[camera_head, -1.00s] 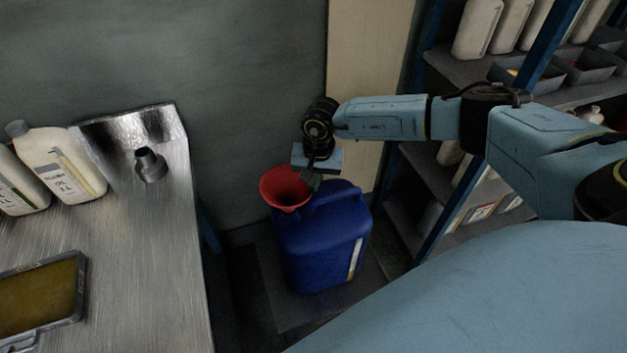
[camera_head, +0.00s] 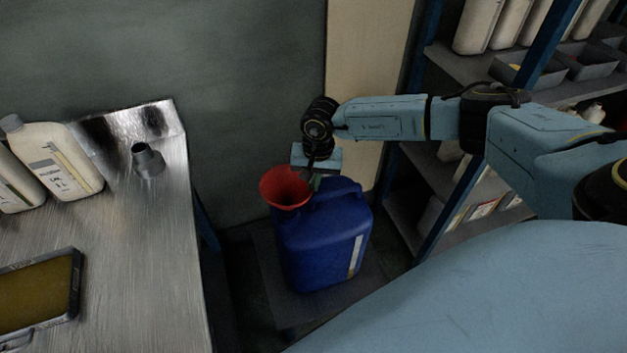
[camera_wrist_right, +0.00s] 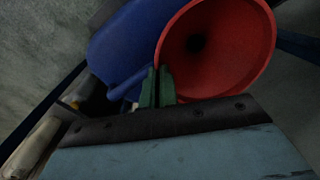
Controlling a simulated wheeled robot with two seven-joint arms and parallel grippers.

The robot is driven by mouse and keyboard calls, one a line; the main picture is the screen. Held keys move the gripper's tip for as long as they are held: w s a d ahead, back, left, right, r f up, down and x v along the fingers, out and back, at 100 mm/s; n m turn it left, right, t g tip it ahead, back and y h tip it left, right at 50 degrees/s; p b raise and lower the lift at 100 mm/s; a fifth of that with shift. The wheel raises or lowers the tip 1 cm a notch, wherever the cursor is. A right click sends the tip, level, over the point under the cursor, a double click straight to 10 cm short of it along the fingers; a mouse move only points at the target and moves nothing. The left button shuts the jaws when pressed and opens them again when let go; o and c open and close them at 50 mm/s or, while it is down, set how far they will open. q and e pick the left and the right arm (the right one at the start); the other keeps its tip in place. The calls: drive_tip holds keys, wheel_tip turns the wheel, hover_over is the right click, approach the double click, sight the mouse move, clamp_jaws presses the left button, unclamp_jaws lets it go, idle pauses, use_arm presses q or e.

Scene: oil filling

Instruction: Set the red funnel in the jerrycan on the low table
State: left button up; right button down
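The red funnel (camera_head: 285,190) sits wide end up at the top left of the blue jerrycan (camera_head: 318,250). Its spout and the can's mouth are hidden, so I cannot tell how deep it sits. The jerrycan stands upright on the low table (camera_head: 290,312). My right gripper (camera_head: 314,182) is at the right edge of the funnel. In the right wrist view its green fingers (camera_wrist_right: 157,88) are close together at the rim of the funnel (camera_wrist_right: 225,50), seemingly pinching it, with the jerrycan (camera_wrist_right: 130,45) behind. My left gripper is not in view.
A metal workbench (camera_head: 140,250) on the left holds white oil bottles (camera_head: 62,165), a small grey nozzle-like part (camera_head: 147,160) and a tray of amber liquid (camera_head: 38,295). A shelf rack (camera_head: 455,165) stands right of the can. A wall is behind.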

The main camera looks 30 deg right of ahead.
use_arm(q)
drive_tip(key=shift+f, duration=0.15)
use_arm(e)
drive_tip(key=shift+f, duration=0.15)
use_arm(q)
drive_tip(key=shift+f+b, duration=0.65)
drive_tip(key=shift+b, duration=0.15)
use_arm(e)
drive_tip(key=shift+f, duration=0.7)
drive_tip(key=c, duration=1.6)
unclamp_jaws()
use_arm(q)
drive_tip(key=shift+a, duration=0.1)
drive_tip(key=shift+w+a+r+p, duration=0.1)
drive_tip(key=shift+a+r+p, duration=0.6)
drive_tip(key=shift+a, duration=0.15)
use_arm(e)
wheel_tip(320, 180, up, 13)
drive_tip(key=shift+s+d+r, duration=0.2)
drive_tip(key=shift+s+d, duration=0.15)
drive_tip(key=shift+d, duration=0.05)
